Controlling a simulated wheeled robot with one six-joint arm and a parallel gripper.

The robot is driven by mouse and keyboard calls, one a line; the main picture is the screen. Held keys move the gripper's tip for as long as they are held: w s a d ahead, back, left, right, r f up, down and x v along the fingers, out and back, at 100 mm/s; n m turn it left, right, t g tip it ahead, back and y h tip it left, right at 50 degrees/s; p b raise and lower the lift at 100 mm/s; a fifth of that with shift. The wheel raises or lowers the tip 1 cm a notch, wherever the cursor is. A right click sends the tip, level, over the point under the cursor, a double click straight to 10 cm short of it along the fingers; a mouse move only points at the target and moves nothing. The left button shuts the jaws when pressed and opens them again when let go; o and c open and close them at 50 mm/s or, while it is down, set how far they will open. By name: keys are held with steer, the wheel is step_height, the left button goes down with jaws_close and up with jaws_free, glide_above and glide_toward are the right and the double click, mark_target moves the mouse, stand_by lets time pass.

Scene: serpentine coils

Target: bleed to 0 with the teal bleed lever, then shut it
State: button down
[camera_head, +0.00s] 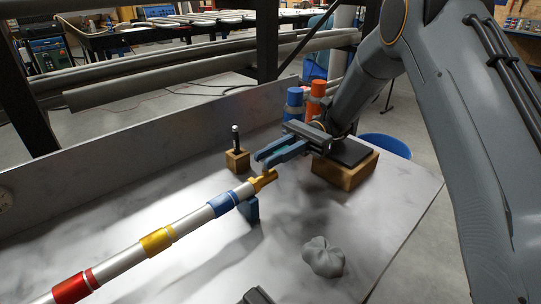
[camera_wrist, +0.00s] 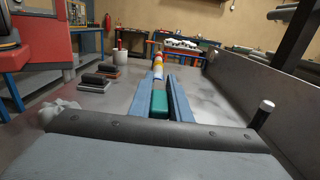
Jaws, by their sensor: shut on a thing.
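My gripper (camera_head: 263,160) has two blue fingers. It sits just above and to the right of the yellow end fitting (camera_head: 262,181) of a banded pipe (camera_head: 118,264). In the wrist view a teal piece (camera_wrist: 160,101), which I take as the bleed lever, lies between the fingers, and my gripper (camera_wrist: 161,80) is shut on it. In the head view only a little teal shows between the fingers. The pipe also runs away ahead in the wrist view (camera_wrist: 158,65). No pressure reading is legible in either view.
A wooden block with an upright black handle (camera_head: 237,160) stands left of my gripper. A dark-topped wooden block (camera_head: 347,166) stands right. Blue (camera_head: 294,103) and orange (camera_head: 315,98) cylinders stand behind. A low wall (camera_head: 110,155) borders the back.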

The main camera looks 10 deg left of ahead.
steer(key=shift+r, duration=0.1)
stand_by(0.3)
steer(key=c, duration=1.6)
jaws_free()
steer(key=shift+s+a, duration=0.1)
steer(key=shift+a, duration=0.05)
steer(key=shift+c, duration=0.2)
